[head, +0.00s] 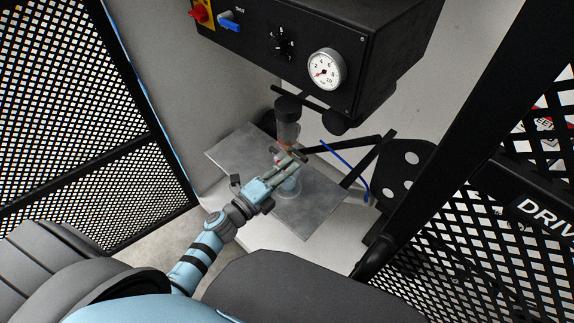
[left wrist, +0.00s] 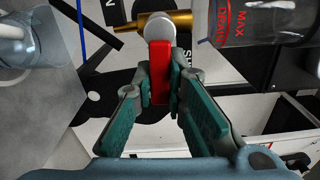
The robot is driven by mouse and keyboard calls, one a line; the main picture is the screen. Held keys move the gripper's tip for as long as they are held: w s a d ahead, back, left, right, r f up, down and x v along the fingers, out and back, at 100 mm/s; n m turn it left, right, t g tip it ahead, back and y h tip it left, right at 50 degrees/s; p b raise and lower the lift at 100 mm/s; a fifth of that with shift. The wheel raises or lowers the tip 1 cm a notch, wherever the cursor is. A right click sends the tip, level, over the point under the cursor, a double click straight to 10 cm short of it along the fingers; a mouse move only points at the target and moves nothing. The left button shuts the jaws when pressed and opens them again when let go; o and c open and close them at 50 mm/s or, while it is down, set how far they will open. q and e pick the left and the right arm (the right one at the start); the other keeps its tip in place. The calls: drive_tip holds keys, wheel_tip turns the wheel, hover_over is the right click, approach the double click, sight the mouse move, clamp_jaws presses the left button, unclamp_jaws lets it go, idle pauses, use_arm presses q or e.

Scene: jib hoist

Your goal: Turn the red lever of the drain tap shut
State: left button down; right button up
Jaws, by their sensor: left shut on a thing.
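In the left wrist view, the red lever (left wrist: 159,75) hangs from a pale round hub (left wrist: 159,28) on the brass drain tap (left wrist: 180,19). The lever runs across the line of the brass body. My left gripper (left wrist: 160,85) has its teal fingertips closed on the lever, one on each side. The tap joins a clear bowl (left wrist: 258,22) marked MAX and DRAIN. In the head view, my left gripper (head: 287,162) is just below the bowl (head: 287,130), and the tap is mostly hidden there. My right gripper is not in view.
A clear cup (head: 289,188) stands on the metal plate (head: 311,205) beneath the gripper; it also shows in the left wrist view (left wrist: 28,45). A black box with a gauge (head: 325,70) hangs above. A blue hose (head: 347,168) and black brackets lie to the right. Mesh panels (head: 70,80) flank the space.

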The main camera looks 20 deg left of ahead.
use_arm(q)
drive_tip(key=shift+r+n+p, duration=0.2)
drive_tip(key=shift+n+p, duration=0.15)
drive_tip(key=shift+n, duration=0.15)
drive_tip(key=c, duration=1.6)
unclamp_jaws()
drive_tip(key=v, duration=0.8)
